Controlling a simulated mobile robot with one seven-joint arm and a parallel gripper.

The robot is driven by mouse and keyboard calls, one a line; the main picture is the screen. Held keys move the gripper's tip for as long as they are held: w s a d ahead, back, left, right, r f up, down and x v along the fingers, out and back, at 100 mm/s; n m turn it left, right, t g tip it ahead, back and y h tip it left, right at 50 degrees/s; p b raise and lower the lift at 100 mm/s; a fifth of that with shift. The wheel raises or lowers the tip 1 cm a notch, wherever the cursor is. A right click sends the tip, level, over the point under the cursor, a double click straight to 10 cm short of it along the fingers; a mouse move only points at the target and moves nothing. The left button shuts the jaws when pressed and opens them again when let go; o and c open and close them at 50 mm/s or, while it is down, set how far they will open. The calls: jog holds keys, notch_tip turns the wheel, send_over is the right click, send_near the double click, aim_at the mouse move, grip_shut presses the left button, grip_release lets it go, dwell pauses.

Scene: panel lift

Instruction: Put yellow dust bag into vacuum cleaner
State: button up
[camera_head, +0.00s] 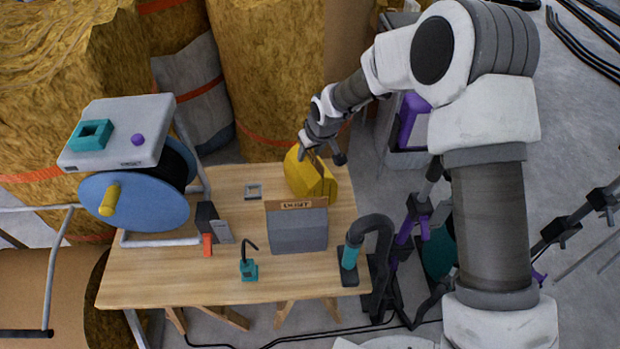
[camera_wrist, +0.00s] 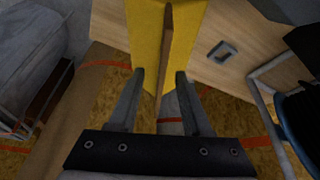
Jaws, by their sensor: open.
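The yellow dust bag (camera_head: 308,177) stands on the back right part of the wooden table. In the wrist view the yellow bag (camera_wrist: 146,45) fills the top middle, with a brown strip along it. My gripper (camera_wrist: 160,78) is open, its two fingers at the bag's near end, one on each side of the brown strip. Whether they touch it I cannot tell. In the head view my gripper (camera_head: 318,156) is just over the bag and hides part of it. A grey and purple open housing (camera_head: 408,160) stands right of the table, possibly the vacuum cleaner, partly hidden by my arm.
A grey bag with a brown "DUST" label (camera_head: 298,232) stands in front of the yellow one. A black hose with a teal end (camera_head: 375,235) is at the table's right edge. A blue cable reel (camera_head: 135,203) is at the left. Insulation rolls (camera_head: 260,70) stand behind the table.

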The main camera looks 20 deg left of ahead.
jog(key=shift+f, duration=0.2)
dwell(0.5)
grip_shut()
